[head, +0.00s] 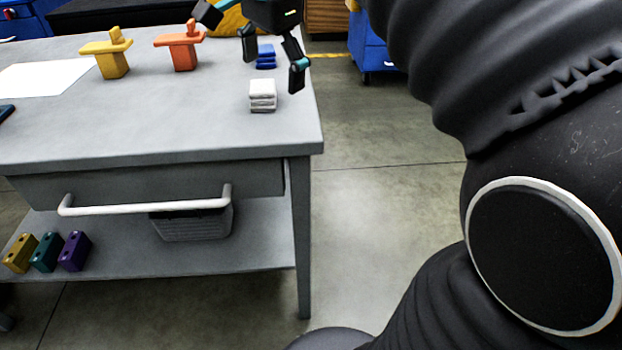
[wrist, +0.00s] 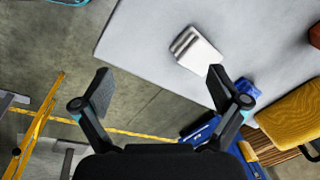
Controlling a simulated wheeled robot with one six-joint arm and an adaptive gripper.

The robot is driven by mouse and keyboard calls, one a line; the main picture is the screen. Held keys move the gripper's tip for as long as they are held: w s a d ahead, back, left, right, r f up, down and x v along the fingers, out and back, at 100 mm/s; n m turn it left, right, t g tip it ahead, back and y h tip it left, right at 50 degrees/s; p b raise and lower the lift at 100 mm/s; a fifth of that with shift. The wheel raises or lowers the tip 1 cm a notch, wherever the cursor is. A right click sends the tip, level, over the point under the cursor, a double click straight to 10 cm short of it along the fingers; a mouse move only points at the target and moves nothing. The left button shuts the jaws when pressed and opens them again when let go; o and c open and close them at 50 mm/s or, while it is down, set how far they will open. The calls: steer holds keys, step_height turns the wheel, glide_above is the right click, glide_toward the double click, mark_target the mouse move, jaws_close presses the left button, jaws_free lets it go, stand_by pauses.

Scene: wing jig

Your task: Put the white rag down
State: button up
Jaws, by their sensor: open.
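The white rag (head: 262,96) is a small folded stack lying on the grey table (head: 170,135) near its right edge. It also shows in the wrist view (wrist: 195,50), lying on the tabletop beyond my fingertips. My gripper (head: 272,66) is open and empty above the table's right end, over and behind the rag. In the wrist view my two fingers (wrist: 160,85) are spread wide with nothing between them. The rag is apart from both fingers.
A blue folded rag (head: 266,57) lies just behind the white one. An orange object (head: 183,52) and a yellow object (head: 112,60) stand to the left, by a white sheet (head: 45,78). A drawer handle (head: 145,208) juts from the table front.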

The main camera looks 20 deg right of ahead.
mark_target(296, 151)
steer(key=s+f+n+t, duration=0.1)
steer(key=s+f+n, duration=0.3)
steer(key=s+f+n+t, duration=0.1)
steer(key=s+f+n, duration=0.2)
steer(key=s+f, duration=0.2)
steer(key=shift+f+n, duration=0.3)
steer(key=shift+n, duration=0.1)
steer(key=s+f+n+t, duration=0.1)
steer(key=s+f+n, duration=0.4)
steer(key=f, duration=0.4)
steer(key=shift+s+f+n, duration=0.25)
steer(key=shift+s+n, duration=0.15)
steer(key=shift+s, duration=0.15)
steer(key=shift+d, duration=0.1)
